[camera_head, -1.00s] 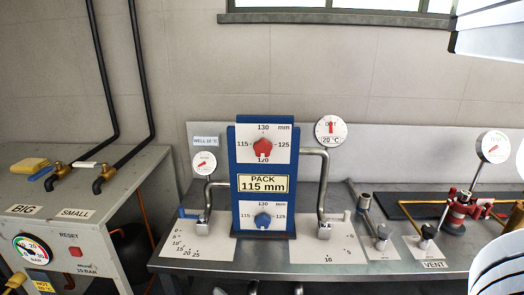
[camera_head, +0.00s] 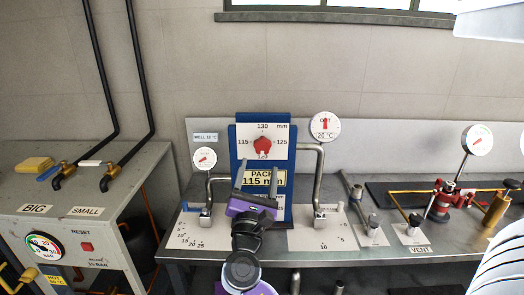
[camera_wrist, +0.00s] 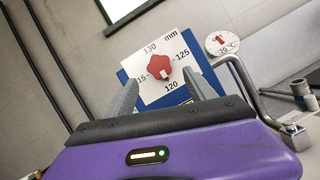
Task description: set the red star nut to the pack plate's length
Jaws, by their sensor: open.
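The red star nut (camera_head: 263,145) sits in the middle of a white dial (camera_head: 280,134) on the blue stand. The dial reads 130 at top, 125 right, 120 bottom, 115 left. In the wrist view the nut (camera_wrist: 160,64) shows a small pale mark on its side toward 120; its exact setting is hard to read. The yellow pack plate (camera_head: 279,181) below reads 115 mm and is partly covered by my gripper. My gripper (camera_head: 258,170) is open and empty, below and in front of the nut; the nut shows between its fingers (camera_wrist: 160,78) in the wrist view.
The lower blue knob is hidden behind my arm. Bent steel pipes with levers (camera_head: 319,190) (camera_head: 207,195) flank the stand closely. A round 20 °C gauge (camera_head: 325,125) is at upper right.

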